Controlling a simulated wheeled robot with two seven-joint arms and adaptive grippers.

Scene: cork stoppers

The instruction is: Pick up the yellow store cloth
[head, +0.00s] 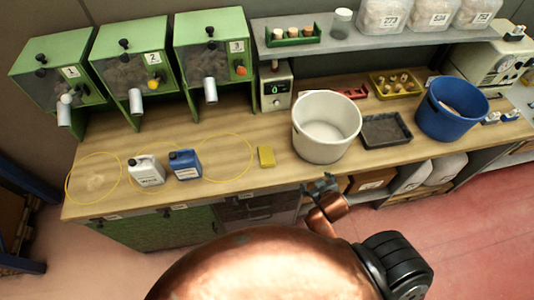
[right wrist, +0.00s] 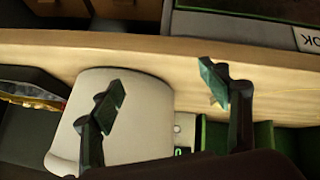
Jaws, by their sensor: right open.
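The yellow store cloth (head: 266,157) is a small folded yellow block lying on the wooden bench, left of the white bucket, near the front edge. My right gripper (head: 322,187) is at the bench's front edge, below and right of the cloth and apart from it. In the right wrist view its two fingers (right wrist: 163,86) stand wide apart with nothing between them but the bench and bucket behind. My left gripper is not in view.
The white bucket (head: 325,142) stands close right of the cloth, with a dark tray (head: 384,144) and blue bucket (head: 451,123) beyond. A blue bottle (head: 185,163) and a white bottle (head: 146,169) stand to the left. Green dispensers (head: 128,38) line the back.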

